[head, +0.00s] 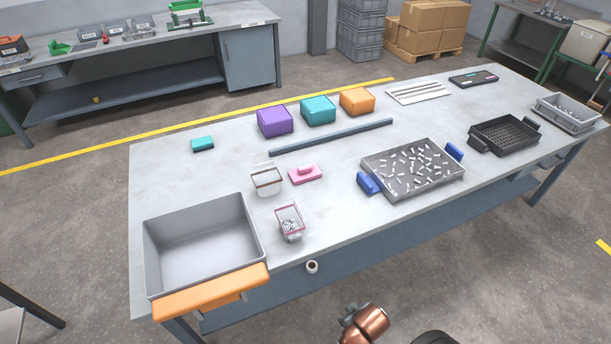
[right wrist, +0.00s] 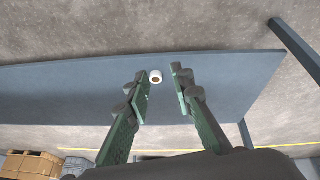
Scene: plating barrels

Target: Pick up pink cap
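The pink cap (head: 305,174) lies flat on the grey workbench (head: 330,245), with a raised grip on its top. Just left of it stands an open clear barrel (head: 267,183) with a brown rim. In front of it stands a clear barrel with a pink rim (head: 290,222), holding small metal parts. My right gripper (right wrist: 161,75) shows in the right wrist view with its green fingers apart and nothing between them. It is away from the cap, facing a blue-grey lower shelf (right wrist: 70,95) with a white roll (right wrist: 155,76). My left gripper is out of view.
A grey bin (head: 205,245) with an orange front stands at the left. A tray of white parts (head: 413,168) with blue handles is right of the cap. Behind lie a grey bar (head: 332,136) and purple (head: 275,121), teal (head: 318,110) and orange (head: 357,101) blocks.

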